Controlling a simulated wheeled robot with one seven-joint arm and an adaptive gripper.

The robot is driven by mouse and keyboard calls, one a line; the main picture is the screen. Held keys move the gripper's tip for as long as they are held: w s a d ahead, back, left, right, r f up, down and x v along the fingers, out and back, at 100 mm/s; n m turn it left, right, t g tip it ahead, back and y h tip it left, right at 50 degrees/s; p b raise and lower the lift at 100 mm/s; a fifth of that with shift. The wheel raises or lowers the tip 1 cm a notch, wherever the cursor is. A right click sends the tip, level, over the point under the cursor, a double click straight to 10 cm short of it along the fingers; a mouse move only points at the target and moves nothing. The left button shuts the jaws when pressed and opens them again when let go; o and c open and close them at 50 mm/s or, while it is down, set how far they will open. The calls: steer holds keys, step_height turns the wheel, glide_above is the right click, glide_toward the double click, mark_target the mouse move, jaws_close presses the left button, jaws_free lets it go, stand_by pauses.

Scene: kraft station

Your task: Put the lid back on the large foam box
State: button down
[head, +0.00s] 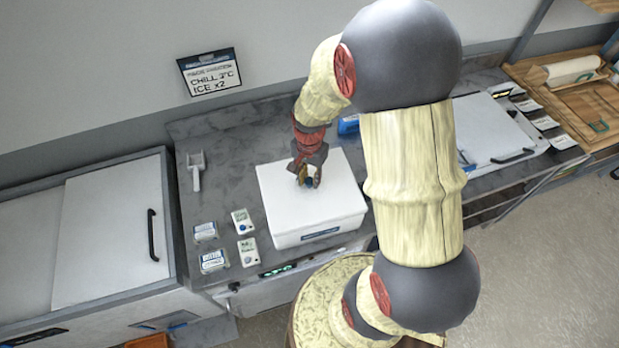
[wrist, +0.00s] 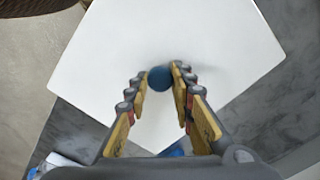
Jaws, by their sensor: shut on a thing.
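The large white foam box (head: 319,236) stands on the grey counter, with a blue label on its front. Its white lid (head: 270,182) lies on top and appears level; whether it is fully seated I cannot tell. A round blue knob (wrist: 160,77) rises from the lid's middle. My gripper (head: 308,184) points down over the lid and is shut on the knob. In the wrist view my gripper (wrist: 163,84) has its fingertips on both sides of the knob, and the lid's white top (wrist: 200,35) fills most of the picture.
Several small labelled packs (head: 242,221) lie on the counter left of the box, with a white scoop (head: 196,170) behind them. A chest with a black handle (head: 152,235) stands at left. A white lidded unit (head: 490,130) is at right. A wall sign (head: 209,73) hangs behind.

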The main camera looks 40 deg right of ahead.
stand_by(0.3)
steer(key=c, duration=1.6)
jaws_free()
steer(key=o, duration=0.5)
steer(key=shift+o, duration=0.6)
steer(key=shift+r, duration=0.1)
steer(key=shift+r+p, duration=2.45)
steer(key=shift+r, duration=0.95)
steer(key=c, duration=0.3)
